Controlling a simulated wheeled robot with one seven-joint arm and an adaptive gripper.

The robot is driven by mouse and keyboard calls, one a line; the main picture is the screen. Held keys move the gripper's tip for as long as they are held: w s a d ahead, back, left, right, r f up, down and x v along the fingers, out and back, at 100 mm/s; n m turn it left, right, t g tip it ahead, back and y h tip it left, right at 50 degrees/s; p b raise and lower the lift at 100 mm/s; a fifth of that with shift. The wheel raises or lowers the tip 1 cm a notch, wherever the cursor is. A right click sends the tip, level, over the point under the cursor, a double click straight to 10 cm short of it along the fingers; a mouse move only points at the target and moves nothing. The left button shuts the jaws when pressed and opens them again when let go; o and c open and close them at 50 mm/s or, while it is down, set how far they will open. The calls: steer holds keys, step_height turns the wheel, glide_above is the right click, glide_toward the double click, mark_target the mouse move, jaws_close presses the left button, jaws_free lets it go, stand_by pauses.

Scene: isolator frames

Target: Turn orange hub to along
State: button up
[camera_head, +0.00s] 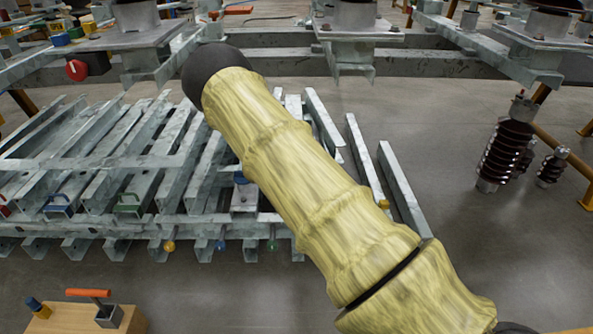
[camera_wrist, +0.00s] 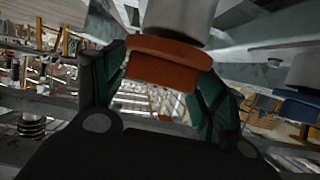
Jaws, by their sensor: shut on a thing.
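In the wrist view the orange hub (camera_wrist: 162,71) sits at the lower end of a grey cylinder (camera_wrist: 182,18). It has a wide upper part and a narrower block below. My gripper (camera_wrist: 160,78) has its green-padded fingers on either side of the hub, shut on it. The fingers cover the hub's left and right ends, and I cannot tell which way it is turned. In the head view my yellow-sleeved arm crosses the middle; my gripper does not show there.
A blue hub (camera_wrist: 300,105) hangs under another cylinder at the right of the wrist view. In the head view, galvanized frames (camera_head: 400,37) cross the top, stacked steel channels (camera_head: 110,165) lie left, and brown insulators (camera_head: 503,150) stand right. A wooden box (camera_head: 68,318) sits lower left.

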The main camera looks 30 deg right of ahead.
steer(key=shift+r+p, duration=0.15)
steer(key=shift+p, duration=0.15)
steer(key=shift+r+n+t+y+p, duration=0.1)
steer(key=shift+n+t+y+p, duration=0.3)
steer(key=shift+n+y+p, duration=0.45)
steer(key=n+t+y+p, duration=0.1)
steer(key=n+y+p, duration=0.1)
steer(key=p, duration=0.2)
steer(key=shift+n+y, duration=0.25)
steer(key=shift+y, duration=0.1)
steer(key=n+y+p, duration=0.5)
steer(key=y, duration=0.1)
steer(key=n+g+y, duration=0.2)
steer(key=n+y, duration=0.1)
steer(key=n+g+y+p, duration=0.1)
steer(key=n+y, duration=0.1)
steer(key=shift+f, duration=0.25)
steer(key=shift+n+g+y, duration=1.2)
steer(key=shift+n+g, duration=0.4)
steer(key=shift+r, duration=0.1)
steer(key=o, duration=0.8)
